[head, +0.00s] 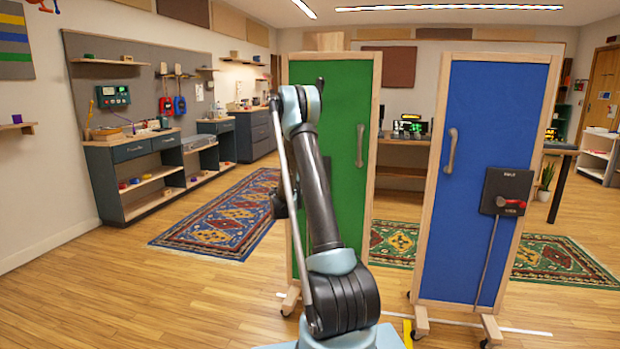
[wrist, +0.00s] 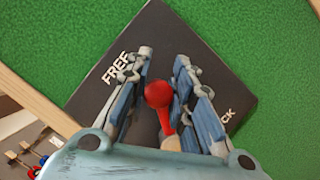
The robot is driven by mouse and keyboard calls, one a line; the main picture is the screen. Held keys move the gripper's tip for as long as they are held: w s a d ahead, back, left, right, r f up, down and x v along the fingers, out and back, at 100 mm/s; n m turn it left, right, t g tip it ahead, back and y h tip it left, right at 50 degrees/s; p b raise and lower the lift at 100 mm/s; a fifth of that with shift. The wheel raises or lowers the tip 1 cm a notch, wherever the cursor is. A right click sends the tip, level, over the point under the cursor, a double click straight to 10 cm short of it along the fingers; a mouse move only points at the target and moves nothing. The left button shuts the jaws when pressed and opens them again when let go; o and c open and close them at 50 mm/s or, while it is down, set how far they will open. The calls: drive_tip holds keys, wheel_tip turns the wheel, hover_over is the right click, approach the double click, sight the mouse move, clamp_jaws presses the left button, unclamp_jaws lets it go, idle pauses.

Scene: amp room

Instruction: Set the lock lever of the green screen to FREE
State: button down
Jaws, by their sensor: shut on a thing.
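The green screen (head: 350,125) stands upright in a pale wooden frame, partly behind my arm in the head view. Its lock plate (wrist: 158,38) is black and tilted in the wrist view, with FREE lettered at the upper left and a partly covered word ending in CK at the right. The red lock lever (wrist: 160,95) has a round knob, which lies between my gripper's fingers. My gripper (wrist: 162,75) is shut on the lever in front of the plate. The lever's pivot is not clearly visible.
A blue screen (head: 490,120) with its own black lock box (head: 507,185) and red lever stands to the right. Both screens have wheeled feet. A patterned rug (head: 222,212) and a workbench (head: 130,150) are at the left. Open wooden floor (head: 150,295) lies at the front left.

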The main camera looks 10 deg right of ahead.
idle(0.3)
drive_tip(key=c, duration=1.4)
unclamp_jaws()
drive_tip(key=r+v, duration=0.1)
drive_tip(key=v, duration=1.9)
drive_tip(key=shift+s, duration=0.55)
drive_tip(key=shift+r, duration=0.15)
drive_tip(key=shift+d, duration=0.1)
wheel_tip(320, 180, up, 10)
idle(0.8)
